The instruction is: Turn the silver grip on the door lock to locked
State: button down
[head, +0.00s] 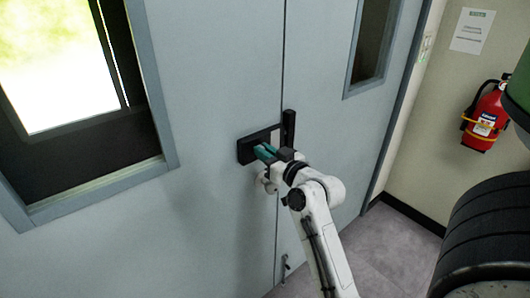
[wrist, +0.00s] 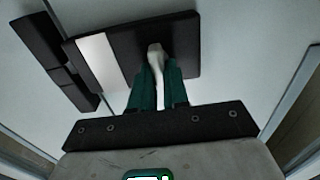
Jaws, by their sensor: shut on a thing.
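The door lock is a black plate (head: 245,151) on the grey door near the seam between the two leaves. It also shows in the wrist view (wrist: 188,40), with a pale strip (wrist: 101,62) at its left. The silver grip (wrist: 155,52) stands out from the plate and looks roughly upright in that view. My gripper (wrist: 158,70) has its teal fingers on either side of the grip and is shut on it. In the head view, my gripper (head: 265,152) is at the plate, and the grip is hidden there.
A black upright piece (head: 289,127) sits across the seam from the plate. Windows are set in the left leaf (head: 170,100) and right leaf (head: 335,120). A fire extinguisher (head: 487,116) hangs on the right wall. A small bolt (head: 284,268) is low on the door.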

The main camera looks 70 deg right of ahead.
jog(key=shift+m, duration=0.3)
jog(key=shift+s+d+f+m+p, duration=0.15)
jog(key=shift+m+p, duration=1.15)
jog(key=shift+m, duration=1.25)
jog(key=shift+s+d+f+m+p, duration=0.15)
jog(key=shift+m+p, duration=1.1)
jog(key=shift+m, duration=1.35)
jog(key=shift+d+f+m+p, duration=0.15)
jog(key=shift+m+p, duration=1.15)
jog(key=shift+m, duration=1.25)
jog(key=c, duration=1.1)
grip_release()
